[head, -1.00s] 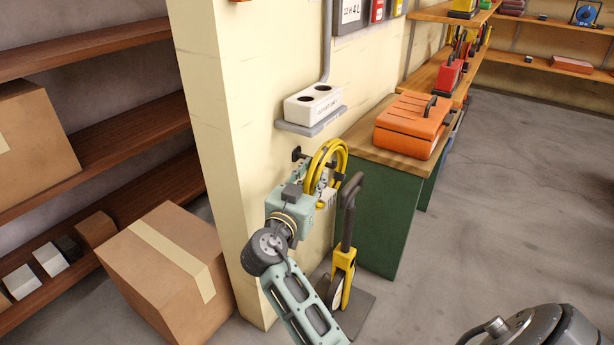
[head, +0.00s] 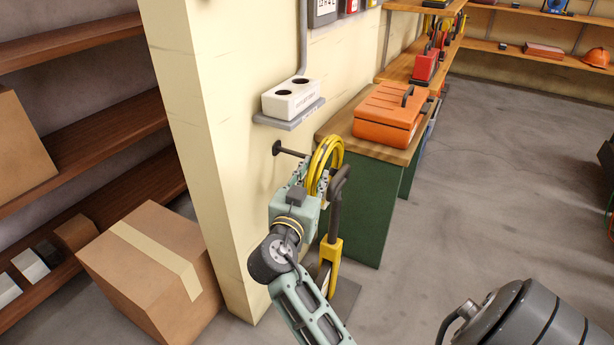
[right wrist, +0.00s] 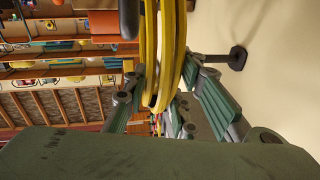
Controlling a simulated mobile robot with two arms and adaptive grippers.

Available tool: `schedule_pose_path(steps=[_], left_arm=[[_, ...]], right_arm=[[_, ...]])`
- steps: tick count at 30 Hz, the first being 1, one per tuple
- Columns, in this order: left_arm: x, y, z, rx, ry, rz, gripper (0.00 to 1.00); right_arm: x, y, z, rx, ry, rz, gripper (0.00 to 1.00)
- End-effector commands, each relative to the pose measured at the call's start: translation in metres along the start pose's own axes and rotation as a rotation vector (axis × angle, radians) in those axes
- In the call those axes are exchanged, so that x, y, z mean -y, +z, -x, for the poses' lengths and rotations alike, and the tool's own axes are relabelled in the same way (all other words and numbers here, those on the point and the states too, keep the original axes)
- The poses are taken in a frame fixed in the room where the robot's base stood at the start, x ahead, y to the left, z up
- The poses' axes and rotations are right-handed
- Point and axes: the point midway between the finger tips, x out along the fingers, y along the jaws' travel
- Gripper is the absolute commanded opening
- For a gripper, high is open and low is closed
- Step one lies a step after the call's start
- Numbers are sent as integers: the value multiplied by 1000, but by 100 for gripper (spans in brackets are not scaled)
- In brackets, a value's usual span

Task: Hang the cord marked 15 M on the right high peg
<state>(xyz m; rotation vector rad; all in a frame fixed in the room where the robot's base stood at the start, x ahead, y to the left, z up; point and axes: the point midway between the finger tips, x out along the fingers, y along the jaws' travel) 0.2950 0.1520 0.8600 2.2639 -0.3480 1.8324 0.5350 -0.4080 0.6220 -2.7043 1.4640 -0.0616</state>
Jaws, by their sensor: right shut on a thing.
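My right gripper (head: 312,182) is shut on a coiled yellow cord (head: 325,155), which hangs upright in front of the cream wall. In the right wrist view the cord (right wrist: 163,50) runs between the fingers (right wrist: 160,98). No length marking is readable on it. A dark peg (head: 290,151) sticks out of the wall just left of the coil. It also shows in the right wrist view (right wrist: 237,58), its stem reaching towards the coil's edge. The peg's tip is hidden, so I cannot tell whether it enters the loop. My left gripper is out of view.
A white holder (head: 292,98) on a grey ledge (head: 290,117) is above the peg. A yellow-and-black upright tool (head: 332,255) stands below the coil. A green cabinet (head: 360,215) bearing an orange case (head: 388,118) is to the right; a cardboard box (head: 155,270) is at left.

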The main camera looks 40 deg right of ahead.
Motion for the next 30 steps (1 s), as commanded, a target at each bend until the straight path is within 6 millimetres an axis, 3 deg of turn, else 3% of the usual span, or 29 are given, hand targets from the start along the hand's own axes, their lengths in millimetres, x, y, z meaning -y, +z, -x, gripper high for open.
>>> schedule_pose_path(steps=[18, 30], left_arm=[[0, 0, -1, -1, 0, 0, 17], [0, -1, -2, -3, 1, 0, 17]], right_arm=[[-36, -3, 6, -1, 7, 5, 0], [-40, -4, 6, -3, 6, 4, 0]])
